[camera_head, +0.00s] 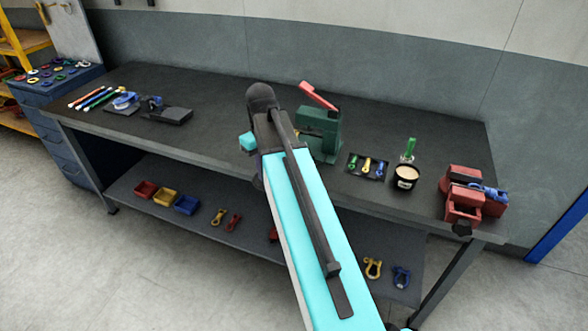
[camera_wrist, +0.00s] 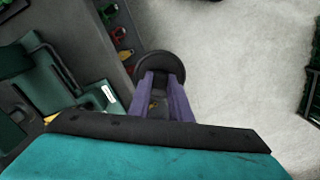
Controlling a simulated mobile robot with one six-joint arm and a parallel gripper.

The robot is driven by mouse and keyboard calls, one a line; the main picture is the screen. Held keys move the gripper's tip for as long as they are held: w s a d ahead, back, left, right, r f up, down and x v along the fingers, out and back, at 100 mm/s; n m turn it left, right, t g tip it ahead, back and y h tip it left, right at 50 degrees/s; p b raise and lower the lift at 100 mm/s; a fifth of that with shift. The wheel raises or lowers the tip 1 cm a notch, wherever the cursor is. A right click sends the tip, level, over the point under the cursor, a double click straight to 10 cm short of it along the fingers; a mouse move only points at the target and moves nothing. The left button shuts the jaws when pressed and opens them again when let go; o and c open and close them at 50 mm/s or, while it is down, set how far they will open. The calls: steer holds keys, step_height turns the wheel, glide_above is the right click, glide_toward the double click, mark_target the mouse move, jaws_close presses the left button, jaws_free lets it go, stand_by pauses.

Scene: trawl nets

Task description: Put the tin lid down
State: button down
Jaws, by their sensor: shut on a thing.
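The tin lid (camera_wrist: 160,66) is a dark round disc in the wrist view. My gripper (camera_wrist: 160,80) is shut on its near edge with two purple fingers. Behind the lid I see pale floor at the right and the bench's dark edge at the left. Its height above these is not clear. In the head view my arm hides the gripper and the lid. A black tin (camera_head: 405,184) stands open on the bench at the right, with cream-coloured contents.
A green press (camera_head: 318,135) with a red lever stands mid-bench. A dark mat with small coloured tools (camera_head: 367,166) lies right of it. The bench's left-middle top (camera_head: 205,90) is clear. Shackles (camera_head: 373,268) lie on the lower shelf.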

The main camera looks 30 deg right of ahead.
steer(key=w+a+n+b, duration=0.1)
steer(key=w+a+n, duration=0.1)
steer(key=a, duration=0.6)
steer(key=w+a+f+n, duration=0.1)
steer(key=w+a+n, duration=0.1)
steer(key=a, duration=0.6)
steer(key=shift+w+a+f+b, duration=0.2)
steer(key=shift+w+a+b, duration=0.1)
steer(key=shift+a+b, duration=0.05)
